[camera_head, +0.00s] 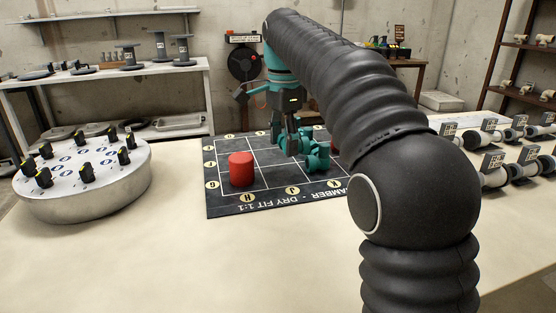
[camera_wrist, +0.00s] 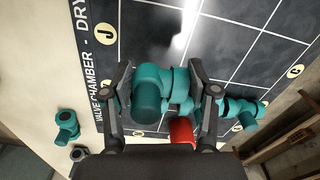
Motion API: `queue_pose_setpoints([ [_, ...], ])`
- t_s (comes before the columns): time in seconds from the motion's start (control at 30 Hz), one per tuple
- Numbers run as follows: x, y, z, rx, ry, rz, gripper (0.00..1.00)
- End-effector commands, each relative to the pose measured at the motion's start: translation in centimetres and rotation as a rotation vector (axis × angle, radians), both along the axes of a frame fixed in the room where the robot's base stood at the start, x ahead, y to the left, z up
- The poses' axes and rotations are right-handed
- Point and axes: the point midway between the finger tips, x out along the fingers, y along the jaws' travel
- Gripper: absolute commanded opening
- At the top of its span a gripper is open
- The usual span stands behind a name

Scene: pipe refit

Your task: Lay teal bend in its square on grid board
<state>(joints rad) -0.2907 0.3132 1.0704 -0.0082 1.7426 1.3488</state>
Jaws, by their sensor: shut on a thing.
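The teal bend (camera_wrist: 148,98) is between the two fingers of my gripper (camera_wrist: 164,88) in the wrist view. My gripper is shut on it. In the head view my gripper (camera_head: 292,142) points down over the back right part of the grid board (camera_head: 219,205), with teal pipe (camera_head: 317,158) close to its right. Whether the bend touches the board cannot be told. Squares by the board's J mark (camera_wrist: 105,33) show bare in the wrist view.
A red cylinder (camera_head: 241,169) stands on the board's left side. Another red piece (camera_wrist: 182,132) and a teal piece (camera_wrist: 243,108) lie near my gripper. A teal fitting (camera_wrist: 67,124) lies off the board. A round grey stand (camera_head: 84,187) is left; pipe parts (camera_head: 497,178) stand right.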

Motion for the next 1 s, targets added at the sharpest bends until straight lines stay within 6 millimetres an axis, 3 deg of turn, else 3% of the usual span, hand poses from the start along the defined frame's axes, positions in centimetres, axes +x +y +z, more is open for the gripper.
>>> queue_pose_setpoints([
  [0.17, -0.1, 1.3, -0.8, 0.000, 0.000, 0.000, 0.24],
  [0.5, -0.1, 1.3, -4.6, 0.000, 0.000, 0.001, 0.24],
  [0.93, -0.1, 1.3, -5.1, 0.000, 0.000, 0.001, 0.24],
  [0.97, -0.1, 1.3, -5.1, 0.000, 0.000, 0.001, 0.67],
  [1.0, -0.1, 1.3, -5.1, 0.000, 0.000, 0.001, 0.77],
])
